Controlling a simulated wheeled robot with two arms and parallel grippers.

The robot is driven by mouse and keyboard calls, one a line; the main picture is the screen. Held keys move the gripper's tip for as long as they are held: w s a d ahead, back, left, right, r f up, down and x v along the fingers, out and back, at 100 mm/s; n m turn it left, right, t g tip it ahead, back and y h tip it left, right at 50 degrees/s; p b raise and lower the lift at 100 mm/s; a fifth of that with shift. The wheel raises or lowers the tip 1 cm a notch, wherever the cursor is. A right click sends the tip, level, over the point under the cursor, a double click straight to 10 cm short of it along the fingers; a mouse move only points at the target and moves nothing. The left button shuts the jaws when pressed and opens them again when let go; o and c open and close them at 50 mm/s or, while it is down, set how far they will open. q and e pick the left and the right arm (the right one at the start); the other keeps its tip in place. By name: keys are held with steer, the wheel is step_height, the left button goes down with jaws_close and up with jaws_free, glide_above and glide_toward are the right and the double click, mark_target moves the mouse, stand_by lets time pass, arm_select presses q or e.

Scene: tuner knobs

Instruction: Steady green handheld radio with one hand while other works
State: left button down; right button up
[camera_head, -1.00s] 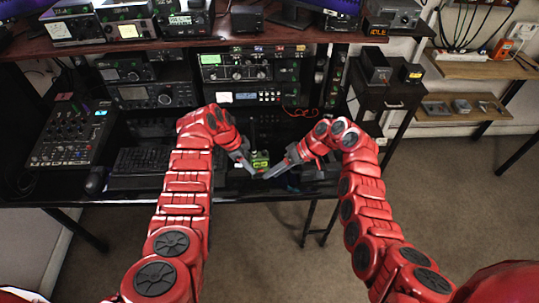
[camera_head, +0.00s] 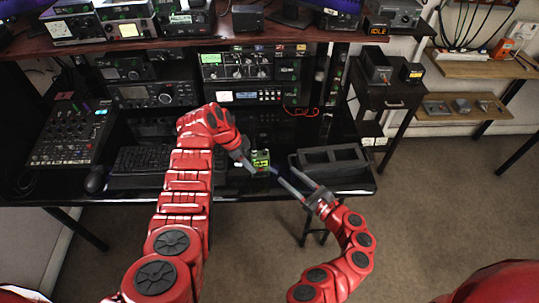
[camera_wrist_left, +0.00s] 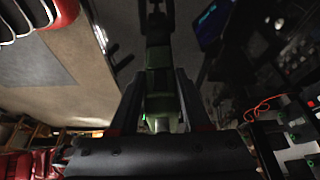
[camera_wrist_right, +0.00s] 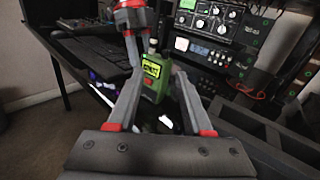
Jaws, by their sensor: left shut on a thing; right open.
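The green handheld radio (camera_head: 260,158), with a lit yellow-green screen, stands upright near the desk's front edge. My left gripper (camera_head: 250,166) is shut on it; in the left wrist view its fingers flank the radio's green body (camera_wrist_left: 161,93). My right gripper (camera_head: 288,177) is open and empty, to the right of the radio and in front of the desk edge. In the right wrist view, the radio (camera_wrist_right: 154,78) shows beyond and between my right gripper's spread fingers (camera_wrist_right: 157,84), screen towards that camera.
A grey block with compartments (camera_head: 330,155) lies on the desk right of the radio. A keyboard (camera_head: 143,160), a mouse (camera_head: 95,180) and a mixer (camera_head: 72,135) are to the left. Radio sets line the back. The floor at right is clear.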

mark_target(266, 152)
steer(key=shift+m+t, duration=0.3)
steer(key=shift+m, duration=0.4)
steer(key=x, duration=1.1)
steer(key=shift+w+d+f, duration=0.1)
steer(key=shift+w+d, duration=0.15)
steer(key=shift+w, duration=0.1)
jaws_close()
